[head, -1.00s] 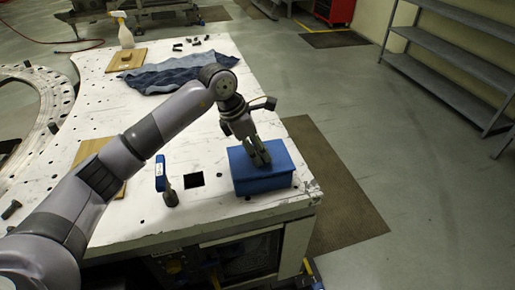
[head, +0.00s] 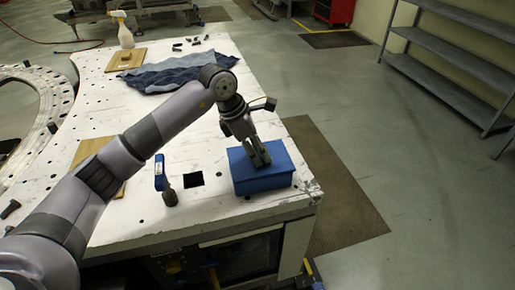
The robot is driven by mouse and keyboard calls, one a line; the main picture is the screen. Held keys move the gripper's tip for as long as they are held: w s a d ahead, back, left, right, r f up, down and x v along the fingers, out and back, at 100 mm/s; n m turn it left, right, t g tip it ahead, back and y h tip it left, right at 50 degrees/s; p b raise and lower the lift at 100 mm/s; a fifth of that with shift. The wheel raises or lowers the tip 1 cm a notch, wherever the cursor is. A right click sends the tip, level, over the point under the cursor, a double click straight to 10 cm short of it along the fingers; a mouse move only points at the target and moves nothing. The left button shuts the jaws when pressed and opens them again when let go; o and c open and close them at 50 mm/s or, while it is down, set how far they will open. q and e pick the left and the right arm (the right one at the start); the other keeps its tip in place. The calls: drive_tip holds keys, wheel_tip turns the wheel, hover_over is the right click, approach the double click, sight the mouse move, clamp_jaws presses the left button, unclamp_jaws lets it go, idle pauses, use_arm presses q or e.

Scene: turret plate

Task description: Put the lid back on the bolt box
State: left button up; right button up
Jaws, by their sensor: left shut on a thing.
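The blue bolt box (head: 264,184) stands on the white table near its front right corner. Its blue lid (head: 284,161) lies over the top and appears to cover it. My left gripper (head: 260,161) points down at the middle of the lid, with its fingers closed on a part at the lid's top. The fingers hide that part. I cannot tell whether the lid is fully seated. My right gripper is not in view.
A blue-handled tool (head: 160,172) stands left of the box, beside a square black hole (head: 193,179). The table between box and cloth is clear.

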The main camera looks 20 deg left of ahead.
use_arm(q)
drive_tip(key=shift+f+b, duration=0.35)
drive_tip(key=shift+f, duration=0.1)
drive_tip(key=o, duration=1.3)
drive_tip(key=shift+r, duration=0.1)
